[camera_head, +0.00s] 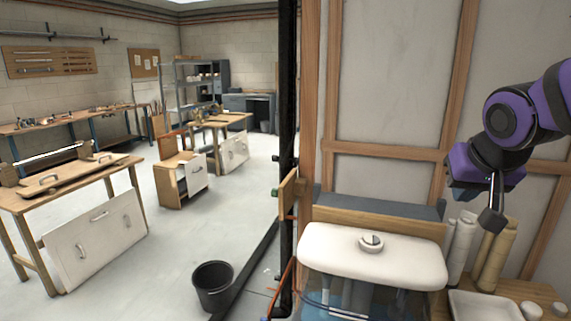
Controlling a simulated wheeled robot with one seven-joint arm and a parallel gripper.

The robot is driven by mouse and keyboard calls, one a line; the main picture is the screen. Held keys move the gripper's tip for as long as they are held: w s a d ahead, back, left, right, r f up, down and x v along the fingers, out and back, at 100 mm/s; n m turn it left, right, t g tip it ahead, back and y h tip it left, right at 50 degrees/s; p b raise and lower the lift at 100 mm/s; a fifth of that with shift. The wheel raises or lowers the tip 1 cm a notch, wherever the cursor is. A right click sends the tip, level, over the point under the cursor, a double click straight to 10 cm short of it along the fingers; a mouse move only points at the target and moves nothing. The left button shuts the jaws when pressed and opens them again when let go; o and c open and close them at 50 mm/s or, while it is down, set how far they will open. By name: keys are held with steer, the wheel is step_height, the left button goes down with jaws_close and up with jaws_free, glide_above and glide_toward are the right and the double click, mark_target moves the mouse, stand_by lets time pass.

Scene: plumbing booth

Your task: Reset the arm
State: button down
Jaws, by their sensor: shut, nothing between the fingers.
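My gripper (491,217) shows at the right, at the end of my purple and black arm (510,120). It points down and is shut, with nothing held. It appears in front of the wood-framed wall panels, to the right of a white toilet tank lid (345,253). The lid has a round button (371,242) on top and sits on a see-through tank (350,295). The gripper looks apart from the lid. Its fingertips overlap the upright rolls in the picture; I cannot tell the gap between them.
Upright rolls (461,246) and a white tray (485,306) are at the lower right. A dark vertical pipe (287,130) stands left of the tank. A black bucket (213,285) is on the floor. Workbenches (75,180) fill the left, with open floor between.

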steer(key=s+r+n+g+y, duration=0.1)
steer(key=s+n, duration=0.1)
steer(key=s, duration=1.3)
steer(key=shift+a+r, duration=0.2)
steer(key=shift+r, duration=0.15)
stand_by(4.0)
